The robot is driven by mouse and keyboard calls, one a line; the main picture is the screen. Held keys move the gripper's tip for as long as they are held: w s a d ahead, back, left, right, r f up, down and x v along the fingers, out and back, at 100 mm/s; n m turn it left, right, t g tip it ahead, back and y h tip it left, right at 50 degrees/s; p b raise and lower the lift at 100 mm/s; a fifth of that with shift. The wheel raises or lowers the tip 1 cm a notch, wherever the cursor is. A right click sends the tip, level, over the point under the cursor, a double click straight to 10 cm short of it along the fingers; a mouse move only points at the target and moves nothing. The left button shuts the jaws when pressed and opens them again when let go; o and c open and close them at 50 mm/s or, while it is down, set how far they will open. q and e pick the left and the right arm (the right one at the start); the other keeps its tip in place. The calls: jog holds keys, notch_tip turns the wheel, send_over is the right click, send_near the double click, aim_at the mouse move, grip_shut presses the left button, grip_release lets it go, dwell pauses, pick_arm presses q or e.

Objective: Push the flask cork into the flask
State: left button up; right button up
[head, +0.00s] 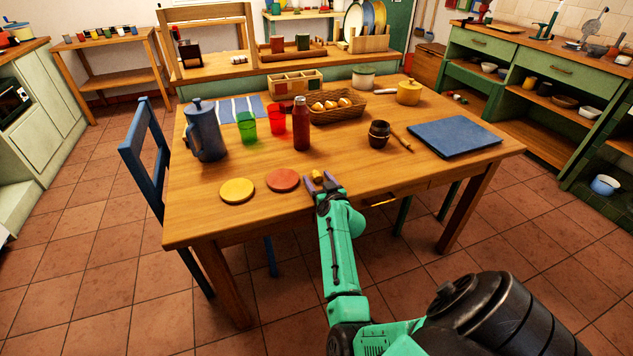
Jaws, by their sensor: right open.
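The flask (301,128) is a dark red bottle standing upright on the wooden table, with a narrower neck at its top. The flask cork (318,174) looks like the small orange-brown piece near the table's front edge. My right gripper (320,178) is open, with its purple-grey fingers on either side of the cork. I cannot tell whether the fingers touch it. The cork and the flask are apart, the flask standing farther back and slightly left. My left gripper is not in view.
A red disc (283,180) and a yellow disc (237,190) lie left of my gripper. Green (247,126) and red (276,119) cups and a blue jug (205,132) stand left of the flask.

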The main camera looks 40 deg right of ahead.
jog(key=shift+s, duration=0.1)
jog(key=shift+c, duration=0.6)
grip_shut()
jog(key=shift+r, duration=0.2)
